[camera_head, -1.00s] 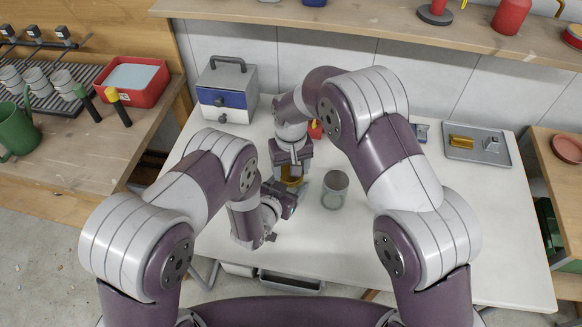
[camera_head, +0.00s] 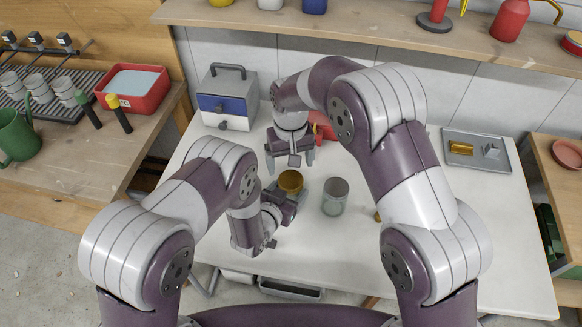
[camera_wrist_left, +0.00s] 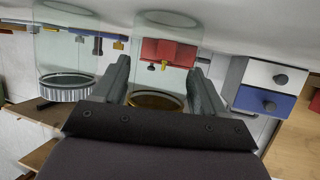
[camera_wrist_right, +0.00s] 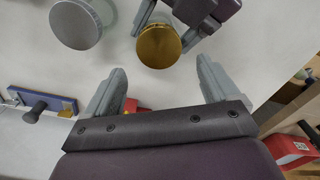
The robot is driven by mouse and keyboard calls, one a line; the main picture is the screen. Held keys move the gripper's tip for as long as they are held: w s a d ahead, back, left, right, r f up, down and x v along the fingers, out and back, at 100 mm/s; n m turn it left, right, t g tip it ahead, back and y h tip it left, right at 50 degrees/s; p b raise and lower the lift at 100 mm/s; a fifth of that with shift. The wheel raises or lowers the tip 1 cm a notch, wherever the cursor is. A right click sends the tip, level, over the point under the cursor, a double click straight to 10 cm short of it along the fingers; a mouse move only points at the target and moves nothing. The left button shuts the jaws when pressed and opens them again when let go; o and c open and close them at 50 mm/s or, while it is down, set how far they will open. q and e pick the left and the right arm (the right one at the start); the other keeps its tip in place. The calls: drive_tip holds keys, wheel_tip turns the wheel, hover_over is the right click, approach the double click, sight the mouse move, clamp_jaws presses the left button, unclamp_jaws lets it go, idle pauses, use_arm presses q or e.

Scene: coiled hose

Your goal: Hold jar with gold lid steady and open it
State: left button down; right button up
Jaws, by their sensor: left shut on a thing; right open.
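The jar with the gold lid stands upright on the white table; its gold lid (camera_head: 290,180) is on top and also shows in the right wrist view (camera_wrist_right: 158,47). My left gripper (camera_head: 284,197) is shut around the jar's glass body (camera_wrist_left: 157,72), one finger on each side, as the left wrist view shows. My right gripper (camera_head: 292,160) is open and empty, behind and above the lid, apart from it. A second clear jar (camera_head: 335,197) with a grey lid (camera_wrist_right: 76,24) stands just right of the held jar.
A white and blue drawer box (camera_head: 228,97) stands at the back left. A red object (camera_head: 323,126) sits behind my right gripper, partly hidden. A metal tray (camera_head: 476,150) lies at the back right.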

sight(291, 180)
use_arm(q)
drive_tip(key=shift+s+f, duration=0.15)
drive_tip(key=shift+f, duration=0.05)
use_arm(e)
drive_tip(key=shift+w+a+r+m, duration=0.1)
drive_tip(key=shift+r+m, duration=0.6)
drive_tip(key=shift+m, duration=0.5)
drive_tip(key=m, duration=0.2)
drive_tip(key=shift+r+m, duration=0.3)
drive_tip(key=shift+r, duration=0.05)
drive_tip(key=shift+r+m, duration=0.2)
drive_tip(key=shift+m, duration=1)
drive_tip(key=shift+s+m, duration=0.25)
drive_tip(key=shift+m, duration=0.45)
drive_tip(key=shift+f+m, duration=0.25)
drive_tip(key=shift+m, duration=0.25)
wheel_tip(291, 180, down, 8)
drive_tip(key=shift+r, duration=0.2)
